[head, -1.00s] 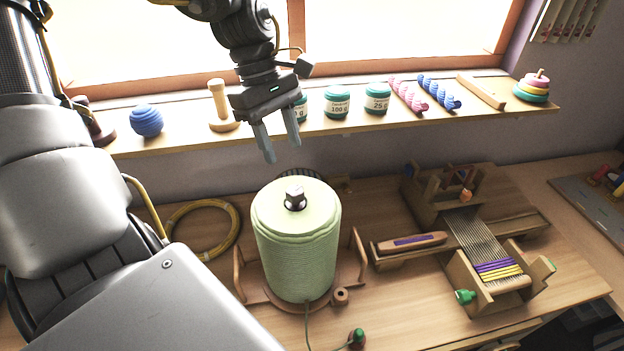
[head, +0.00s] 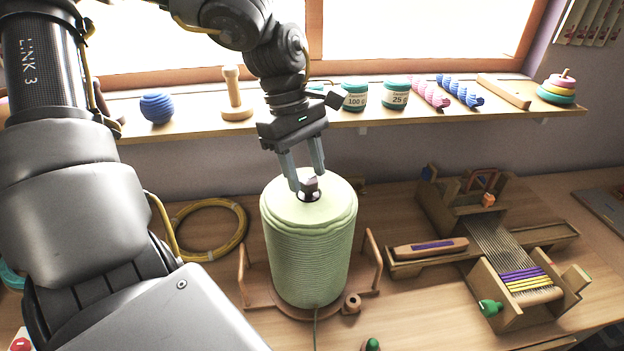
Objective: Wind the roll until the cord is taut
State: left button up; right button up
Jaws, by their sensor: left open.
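The roll (head: 309,243) is a large pale green cylinder wound with cord, standing upright on a round wooden base. A small dark metal knob (head: 310,187) rises from the middle of its top. A thin green cord (head: 315,328) runs from its foot toward the front edge of the picture; I cannot tell how taut it is. My left gripper (head: 309,181) points down over the top of the roll, open, with its fingertips close to the knob. I cannot tell if they touch it. My right gripper is not in view.
A wooden loom (head: 510,262) stands to the right, with a shuttle (head: 430,248) beside it. A yellow hose coil (head: 207,230) lies left of the roll. A windowsill shelf (head: 390,116) behind holds jars and yarn. A green-topped peg (head: 372,345) is at the front edge.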

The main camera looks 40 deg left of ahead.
pick_arm(q)
jog(key=shift+s+r, duration=0.1)
jog(key=shift+c, duration=0.4)
jog(key=c, duration=0.6)
jog(key=shift+m+g, duration=0.3)
jog(key=shift+m, duration=0.6)
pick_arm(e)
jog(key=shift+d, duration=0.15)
pick_arm(q)
jog(key=shift+w+m+g, duration=0.2)
jog(key=shift+m+g, duration=0.1)
jog(key=shift+m, duration=0.7)
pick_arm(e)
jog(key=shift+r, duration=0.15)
pick_arm(q)
jog(key=shift+m+p, duration=0.3)
jog(key=shift+m, duration=0.6)
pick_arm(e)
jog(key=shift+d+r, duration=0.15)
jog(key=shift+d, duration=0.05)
